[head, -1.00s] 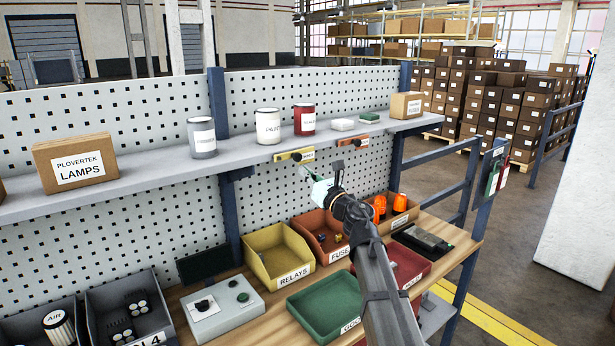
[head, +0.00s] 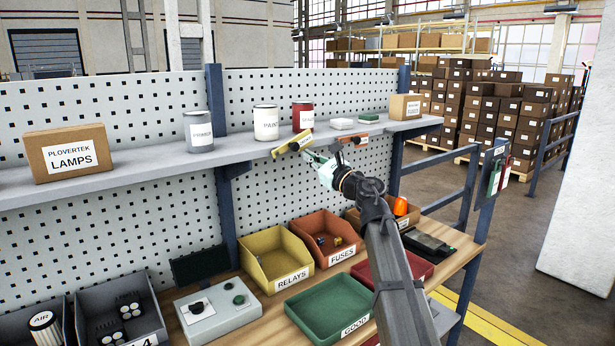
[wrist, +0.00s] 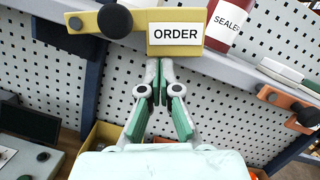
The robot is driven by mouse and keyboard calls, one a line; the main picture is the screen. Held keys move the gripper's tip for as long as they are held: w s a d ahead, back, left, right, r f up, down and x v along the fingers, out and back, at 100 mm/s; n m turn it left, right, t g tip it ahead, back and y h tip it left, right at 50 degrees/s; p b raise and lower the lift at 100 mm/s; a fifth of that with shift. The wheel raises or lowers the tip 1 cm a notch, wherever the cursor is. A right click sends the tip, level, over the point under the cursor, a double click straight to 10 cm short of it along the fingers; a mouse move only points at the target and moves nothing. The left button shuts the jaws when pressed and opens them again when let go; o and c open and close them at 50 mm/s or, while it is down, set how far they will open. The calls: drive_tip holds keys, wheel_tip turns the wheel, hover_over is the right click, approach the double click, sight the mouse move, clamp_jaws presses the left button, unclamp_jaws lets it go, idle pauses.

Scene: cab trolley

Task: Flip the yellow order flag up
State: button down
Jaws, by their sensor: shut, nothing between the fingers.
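The yellow order flag (head: 293,142) is on the front edge of the shelf, tilted with its right end higher. In the wrist view the flag (wrist: 160,42) carries a white ORDER label and a dark round knob near its left end. My gripper (head: 309,157) is just below and to the right of the flag in the head view. In the wrist view its fingertips (wrist: 160,66) are together with nothing between them, directly under the labelled part. They look to be touching its lower edge or very close to it.
An orange flag (head: 357,138) hangs on the shelf edge to the right. Paint cans, including a red one (head: 303,116), stand on the shelf (head: 235,155) above. Bins, including a yellow one (head: 274,257), sit on the bench below. Pegboard is behind.

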sight(310, 131)
drive_tip(key=r+n+b, duration=0.1)
drive_tip(key=r+n+g+b, duration=0.1)
drive_tip(key=n+b, duration=0.1)
drive_tip(key=shift+w+d+r+n, duration=0.1)
drive_tip(key=shift+w+n, duration=0.1)
drive_tip(key=shift+n, duration=0.1)
wheel_tip(310, 131, up, 2)
drive_tip(key=n+g+b, duration=0.1)
drive_tip(key=n+b, duration=0.1)
drive_tip(key=n, duration=0.1)
drive_tip(key=shift+s+r+y+b, duration=0.1)
drive_tip(key=shift+r+y+b, duration=0.05)
drive_tip(key=shift+y+b, duration=0.15)
drive_tip(key=n, duration=0.1)
drive_tip(key=r+n+b, duration=0.1)
drive_tip(key=a+r+n+b, duration=0.1)
drive_tip(key=shift+s+g, duration=0.3)
drive_tip(key=shift+g, duration=0.1)
drive_tip(key=r+n, duration=0.1)
drive_tip(key=n+b, duration=0.1)
drive_tip(key=shift+s+a+r+n+g, duration=0.3)
drive_tip(key=shift+s+a+r, duration=0.05)
drive_tip(key=shift+s, duration=0.05)
